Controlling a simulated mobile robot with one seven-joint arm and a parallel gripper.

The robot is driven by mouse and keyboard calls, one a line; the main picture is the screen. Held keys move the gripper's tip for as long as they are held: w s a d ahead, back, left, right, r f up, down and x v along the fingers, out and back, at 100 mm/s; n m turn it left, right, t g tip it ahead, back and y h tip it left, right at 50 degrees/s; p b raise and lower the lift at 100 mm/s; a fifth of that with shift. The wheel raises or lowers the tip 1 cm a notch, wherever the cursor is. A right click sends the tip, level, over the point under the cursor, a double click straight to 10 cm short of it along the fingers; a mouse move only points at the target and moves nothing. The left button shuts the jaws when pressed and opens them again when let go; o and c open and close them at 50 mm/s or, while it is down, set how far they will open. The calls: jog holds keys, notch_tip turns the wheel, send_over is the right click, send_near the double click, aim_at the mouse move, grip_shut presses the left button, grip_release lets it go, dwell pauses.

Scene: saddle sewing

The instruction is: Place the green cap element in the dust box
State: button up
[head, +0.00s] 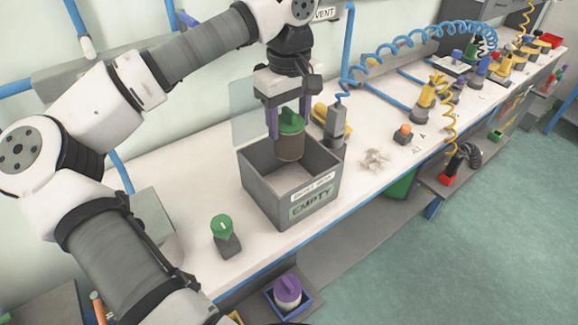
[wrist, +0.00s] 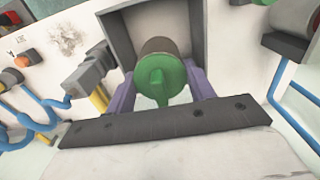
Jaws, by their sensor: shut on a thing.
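My gripper (head: 281,122) is shut on the green cap element (head: 291,123), which has a green top and a brownish cylinder body. In the head view it hangs upright over the dust box (head: 262,194), a grey open box on the bench with an "EMPTY" label. The lower body overlaps the box opening in the picture; its exact height cannot be told. In the wrist view, my gripper's purple fingers (wrist: 161,88) sit on both sides of the green cap (wrist: 158,79), with the grey box wall (wrist: 116,30) around and behind it.
A second green-topped piece (head: 222,226) stands on the bench left of the box. A yellow and grey tool (head: 333,122) stands close to the box's right side. A pile of debris (head: 374,160) and an orange piece (head: 403,132) lie further right. A blue hose runs behind.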

notch_tip(320, 180, down, 12)
jog(key=shift+r+p, duration=0.1)
jog(key=shift+p, duration=0.95)
jog(key=shift+f, duration=0.3)
jog(key=shift+f+b, duration=0.2)
jog(key=shift+b, duration=0.1)
jog(key=o, duration=1)
jog(key=shift+r, duration=0.1)
